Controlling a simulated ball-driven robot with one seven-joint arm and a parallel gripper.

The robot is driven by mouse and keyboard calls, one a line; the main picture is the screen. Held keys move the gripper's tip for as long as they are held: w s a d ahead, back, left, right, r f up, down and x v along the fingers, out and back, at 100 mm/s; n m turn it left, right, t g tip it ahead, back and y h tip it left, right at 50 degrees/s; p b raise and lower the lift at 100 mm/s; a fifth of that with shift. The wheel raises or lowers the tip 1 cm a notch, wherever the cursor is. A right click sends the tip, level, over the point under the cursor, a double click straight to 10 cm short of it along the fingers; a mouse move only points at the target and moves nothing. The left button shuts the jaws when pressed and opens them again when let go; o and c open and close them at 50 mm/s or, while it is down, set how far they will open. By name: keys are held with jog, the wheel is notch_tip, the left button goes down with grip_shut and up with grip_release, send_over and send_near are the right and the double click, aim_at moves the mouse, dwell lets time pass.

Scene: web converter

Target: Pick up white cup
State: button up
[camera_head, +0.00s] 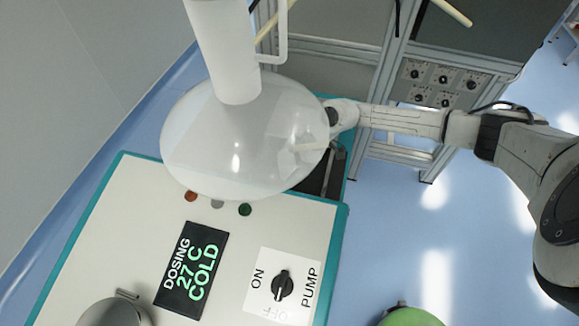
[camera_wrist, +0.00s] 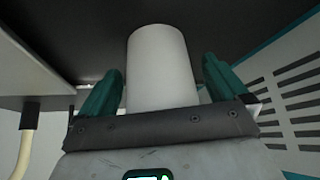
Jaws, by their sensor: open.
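The white cup (camera_wrist: 157,62) stands in the middle of the wrist view, a plain pale cylinder. My gripper (camera_wrist: 161,75) is open, with one teal finger on each side of the cup. A dark gap shows beside the upper part of each finger, and I cannot tell whether either touches the cup lower down. The cup's lower part is hidden behind the gripper's body. In the head view my arm reaches in from the right to behind the clear dome, where the cup and my fingers cannot be made out clearly.
In the head view, the clear dome (camera_head: 225,150) with its white pipe (camera_head: 222,50) stands over the panel (camera_head: 130,215) bearing a pump knob (camera_head: 283,284). In the wrist view, a slotted panel (camera_wrist: 293,90) is at the right and a pale ledge (camera_wrist: 45,70) at the left.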

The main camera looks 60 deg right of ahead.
jog(key=c, duration=1.1)
jog(key=shift+o, duration=0.2)
jog(key=shift+d, duration=0.1)
jog(key=shift+s+d+r, duration=0.2)
jog(key=shift+r, duration=0.15)
jog(key=s+d+r+b, duration=0.1)
jog(key=s+d+r, duration=0.6)
jog(key=s+d, duration=0.2)
jog(key=shift+s+r, duration=0.2)
jog(key=shift+s, duration=0.25)
jog(key=shift+s, duration=0.1)
